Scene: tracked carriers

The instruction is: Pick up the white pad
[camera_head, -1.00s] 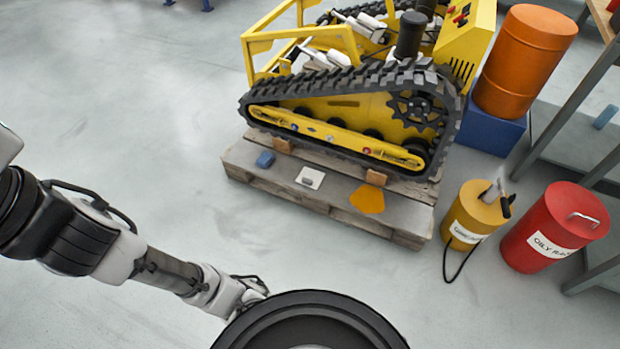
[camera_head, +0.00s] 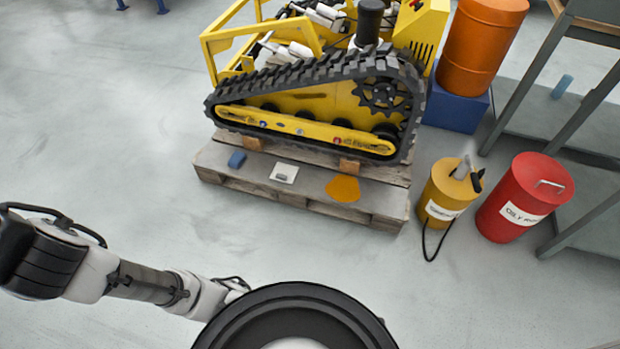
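The white pad (camera_head: 278,171) is a small flat square lying on the front part of a wooden pallet (camera_head: 218,166), in front of the tracked carrier (camera_head: 310,103). A small grey item (camera_head: 285,178) lies on the pad near its front edge. My arm reaches in from the left, below the pallet in the picture. Its end lies near the round black part of my own body at the bottom, well apart from the pad. The fingers of my gripper cannot be made out.
On the pallet, a blue block (camera_head: 236,159) lies left of the pad and an orange patch (camera_head: 343,188) lies right. A yellow can (camera_head: 446,196), a red bin (camera_head: 522,198) and an orange drum (camera_head: 481,47) on a blue base stand right. The floor left is clear.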

